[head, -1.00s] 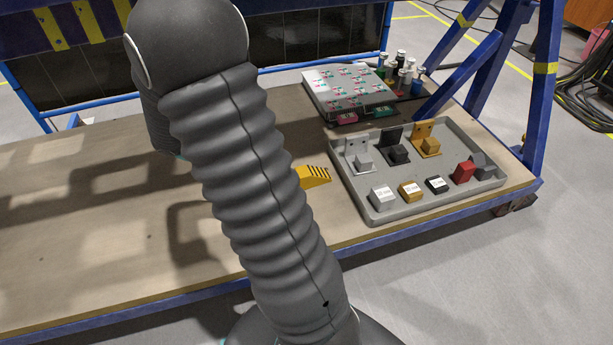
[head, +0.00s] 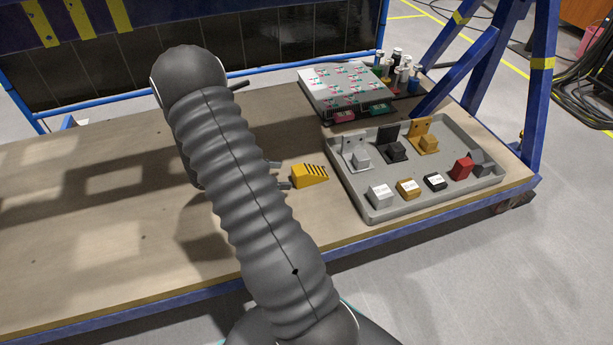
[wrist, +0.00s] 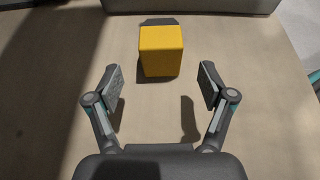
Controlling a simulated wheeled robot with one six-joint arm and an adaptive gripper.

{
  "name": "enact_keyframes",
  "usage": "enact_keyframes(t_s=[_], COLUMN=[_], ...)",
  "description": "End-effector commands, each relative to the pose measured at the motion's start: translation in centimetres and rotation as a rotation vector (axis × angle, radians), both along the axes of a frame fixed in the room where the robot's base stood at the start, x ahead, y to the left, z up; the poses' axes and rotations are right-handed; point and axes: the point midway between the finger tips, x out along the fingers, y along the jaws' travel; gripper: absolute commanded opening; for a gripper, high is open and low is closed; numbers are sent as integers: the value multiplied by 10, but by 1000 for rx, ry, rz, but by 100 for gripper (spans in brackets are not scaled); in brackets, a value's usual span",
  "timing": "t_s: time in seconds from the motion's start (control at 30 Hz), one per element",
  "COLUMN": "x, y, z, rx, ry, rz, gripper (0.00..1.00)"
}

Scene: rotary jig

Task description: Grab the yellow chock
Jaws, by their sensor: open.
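The yellow chock (head: 309,176) lies on the wooden bench just left of the grey tray, a wedge with dark stripes on its sloped top. In the wrist view the chock (wrist: 161,50) shows its plain yellow end, ahead of the fingertips and roughly centred between them. My gripper (wrist: 161,86) is open and empty, with one finger on each side and the chock beyond the tips. In the head view the fingertips (head: 279,175) point right, close to the chock's left end; my arm hides the rest of the gripper.
A grey tray (head: 376,212) with brackets and small blocks stands just right of the chock. A board with coloured parts (head: 345,88) and several bottles (head: 400,72) are behind it. A blue frame post (head: 540,90) rises at the right. The bench's left side is clear.

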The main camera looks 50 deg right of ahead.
Motion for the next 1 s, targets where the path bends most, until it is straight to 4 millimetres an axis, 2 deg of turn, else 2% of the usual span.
enact_keyframes(t_s=[0.1, 0.43, 0.7, 1.0], x=[-9, -19, -35, -38], y=[-18, -38, -69, -77], z=[-8, -17, -30, -33], rx=[-1, 1, 1, 0], ry=[1, -1, -1, -2], rz=[-3, -1, -2, 1], gripper=[81, 81, 81, 81])
